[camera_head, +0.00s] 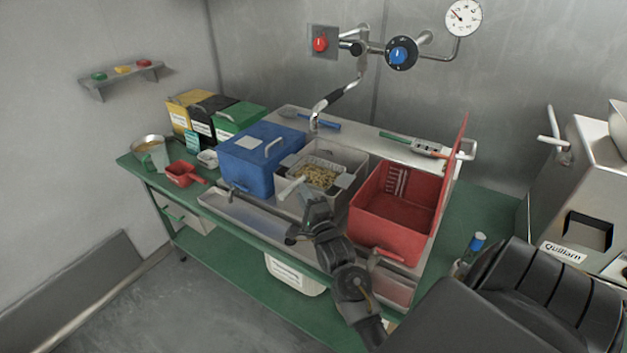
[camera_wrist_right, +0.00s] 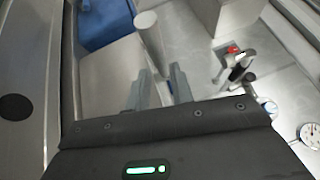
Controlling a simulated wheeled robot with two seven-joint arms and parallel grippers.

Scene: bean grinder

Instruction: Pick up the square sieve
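The square sieve (camera_head: 318,176) is a light wire-like frame holding pale beans, and it sits in the grey bin in the middle of the table. Its pale round handle (camera_head: 291,188) sticks out over the near side of the bin. My right gripper (camera_head: 306,205) is at this handle. In the right wrist view the handle (camera_wrist_right: 151,42) runs down between the two fingers of my right gripper (camera_wrist_right: 161,90). Whether the fingers press on it or only stand around it is unclear. My left gripper is out of view.
A blue lidded bin (camera_head: 250,172) stands left of the grey bin (camera_head: 347,158), and a red bin (camera_head: 398,217) stands right. A tap arm (camera_head: 338,96) hangs behind. A red scoop (camera_head: 180,173) and a metal pot (camera_head: 150,153) are at the left end. A machine stands at the right.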

